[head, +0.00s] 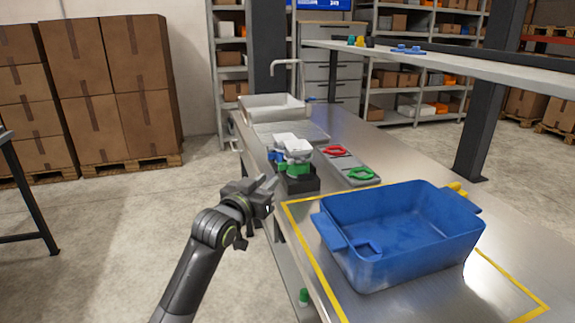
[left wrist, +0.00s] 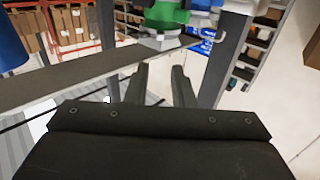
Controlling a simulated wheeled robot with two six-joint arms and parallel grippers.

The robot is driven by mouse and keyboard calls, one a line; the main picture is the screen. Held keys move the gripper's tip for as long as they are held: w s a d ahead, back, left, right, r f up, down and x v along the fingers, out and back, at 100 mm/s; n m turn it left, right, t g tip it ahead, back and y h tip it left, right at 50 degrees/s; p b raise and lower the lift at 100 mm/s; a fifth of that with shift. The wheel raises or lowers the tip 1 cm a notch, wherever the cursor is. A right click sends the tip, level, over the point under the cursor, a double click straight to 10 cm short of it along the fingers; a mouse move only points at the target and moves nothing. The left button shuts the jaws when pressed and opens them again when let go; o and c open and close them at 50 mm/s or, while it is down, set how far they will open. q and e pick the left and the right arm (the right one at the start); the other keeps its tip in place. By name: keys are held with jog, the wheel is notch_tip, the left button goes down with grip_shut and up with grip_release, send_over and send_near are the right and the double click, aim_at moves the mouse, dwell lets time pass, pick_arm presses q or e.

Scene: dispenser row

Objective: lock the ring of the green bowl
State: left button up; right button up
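The green bowl unit (head: 299,165) stands on a dark base at the left edge of the steel counter, with a white bowl on top and a green band below it. A green part also shows at the top of the left wrist view (left wrist: 165,13). I cannot tell how its ring is set. My left gripper (head: 268,192) is in front of and to the left of the unit, apart from it. In the left wrist view its two fingers (left wrist: 160,85) are spread with nothing between them. My right gripper is not in view.
A blue unit (head: 275,155) stands beside the green one. A grey tray (head: 349,163) holds a red and a green handled piece. A large blue bin (head: 400,240) fills the near counter inside yellow tape. A sink (head: 272,107) lies beyond. A raised shelf (head: 450,65) runs along the right.

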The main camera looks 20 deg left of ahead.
aim_at(289, 162)
pick_arm(q)
jog(key=w, duration=0.3)
jog(key=w+d, duration=0.1)
jog(key=w, duration=0.7)
jog(key=shift+w+d, duration=0.25)
jog(key=shift+d, duration=0.15)
grip_shut()
